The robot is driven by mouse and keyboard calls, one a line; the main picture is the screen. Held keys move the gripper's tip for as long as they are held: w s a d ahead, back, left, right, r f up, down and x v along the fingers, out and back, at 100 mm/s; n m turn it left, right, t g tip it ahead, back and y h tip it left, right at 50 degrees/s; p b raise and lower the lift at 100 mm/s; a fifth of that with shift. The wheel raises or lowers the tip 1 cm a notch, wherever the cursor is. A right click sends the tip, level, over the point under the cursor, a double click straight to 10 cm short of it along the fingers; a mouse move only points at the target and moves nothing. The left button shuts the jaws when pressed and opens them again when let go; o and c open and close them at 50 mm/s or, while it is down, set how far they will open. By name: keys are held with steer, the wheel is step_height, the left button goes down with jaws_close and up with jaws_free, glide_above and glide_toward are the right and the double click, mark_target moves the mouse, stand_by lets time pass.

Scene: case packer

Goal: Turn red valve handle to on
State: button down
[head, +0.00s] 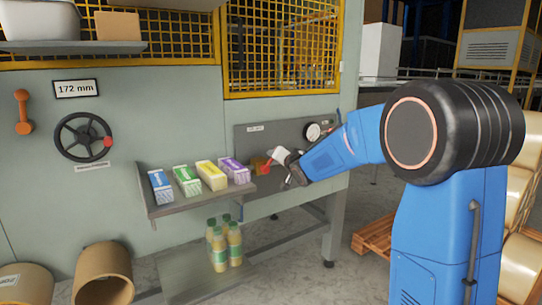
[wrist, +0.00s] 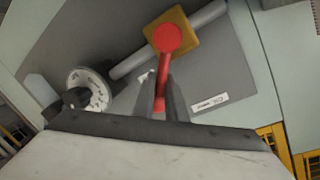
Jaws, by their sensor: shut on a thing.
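The red valve handle (wrist: 167,40) has a round hub in front of a yellow square body (wrist: 188,24) on a grey pipe (wrist: 200,22). Its lever runs down in the wrist view, between the two dark fingers of my gripper (wrist: 160,92). The on and off marks are too small to read.
A round gauge (head: 313,131) sits right of the valve on the grey panel (head: 284,132). A shelf (head: 196,204) with several cartons lies to the left, with bottles (head: 219,248) below. A black handwheel (head: 83,136) is on the wall further left.

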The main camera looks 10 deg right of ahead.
steer(key=shift+w+d+f+m+g+y, duration=0.15)
steer(key=shift+d+f+m, duration=0.2)
steer(key=shift+m, duration=0.4)
steer(key=shift+w+d+f+m+g+y, duration=0.1)
steer(key=shift+d+f+m+y, duration=0.25)
steer(key=shift+m, duration=0.45)
steer(key=shift+w+d+f+m+g, duration=0.1)
steer(key=shift+w+d+f+m, duration=0.1)
steer(key=shift+d+m, duration=0.4)
steer(key=shift+a+m, duration=0.1)
steer(key=shift+m, duration=0.15)
steer(key=c, duration=2)
jaws_free()
steer(key=shift+o, duration=1.4)
steer(key=shift+d+f, duration=0.1)
steer(key=shift+d, duration=0.1)
steer(key=shift+a+f, duration=0.1)
steer(key=v, duration=1.7)
steer(key=shift+s, duration=0.25)
